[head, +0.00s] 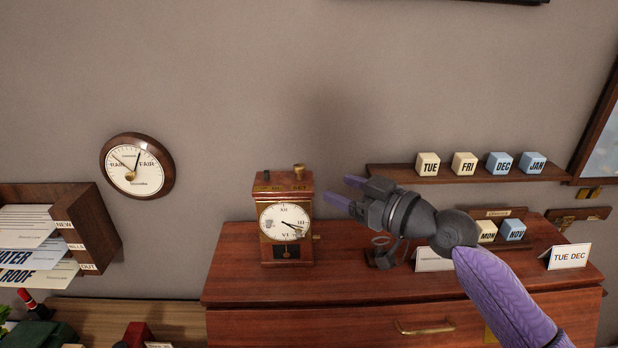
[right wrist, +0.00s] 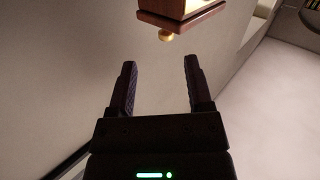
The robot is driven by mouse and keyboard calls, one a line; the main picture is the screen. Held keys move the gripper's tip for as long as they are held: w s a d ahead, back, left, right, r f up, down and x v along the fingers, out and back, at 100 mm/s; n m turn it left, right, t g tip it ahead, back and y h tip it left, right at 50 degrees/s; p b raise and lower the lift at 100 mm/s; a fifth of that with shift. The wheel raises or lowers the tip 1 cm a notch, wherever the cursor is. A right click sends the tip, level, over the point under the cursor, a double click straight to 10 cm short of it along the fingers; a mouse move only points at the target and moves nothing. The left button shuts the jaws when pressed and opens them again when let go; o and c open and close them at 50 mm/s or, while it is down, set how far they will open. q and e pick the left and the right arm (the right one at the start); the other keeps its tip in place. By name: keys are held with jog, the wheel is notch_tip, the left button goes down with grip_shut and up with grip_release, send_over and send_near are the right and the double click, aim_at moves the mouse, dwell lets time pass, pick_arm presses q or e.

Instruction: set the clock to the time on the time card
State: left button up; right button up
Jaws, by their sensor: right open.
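The wooden clock (head: 285,222) stands upright on the red-brown cabinet, with a white dial and both dark hands pointing to the lower right. It has two small knobs on top and a brass knob (head: 316,237) on its right side. My right gripper (head: 341,193) is open and empty, to the right of the clock and apart from it. In the right wrist view the open fingers (right wrist: 160,75) point toward a wooden corner of the clock (right wrist: 178,14) and a brass knob (right wrist: 166,36). A white tent card (head: 433,260), partly behind my arm, has print too small to read.
A shelf (head: 395,178) with lettered cubes is on the wall at right. Cubes in a holder and a "TUE DEC" card (head: 567,256) stand on the cabinet (head: 240,284). A stand with a ring (head: 384,255) is below my gripper. A round barometer (head: 137,166) hangs left.

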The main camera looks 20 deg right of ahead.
aim_at(304, 167)
jog(key=shift+m+y, duration=0.3)
jog(key=shift+y, duration=0.2)
jog(key=x, duration=0.3)
jog(key=r+p+x, duration=0.1)
jog(key=x, duration=0.4)
jog(key=shift+w+a+r+p, duration=0.2)
jog(key=shift+w+a+p, duration=0.1)
jog(key=shift+a+p, duration=0.1)
pick_arm(q)
jog(key=shift+w+d+r, duration=0.1)
jog(key=shift+d+r, duration=0.45)
jog(key=shift+r, duration=0.1)
pick_arm(e)
jog(key=shift+w+a, duration=0.15)
jog(key=shift+w, duration=0.15)
grip_shut()
pick_arm(q)
jog(key=shift+a, duration=0.55)
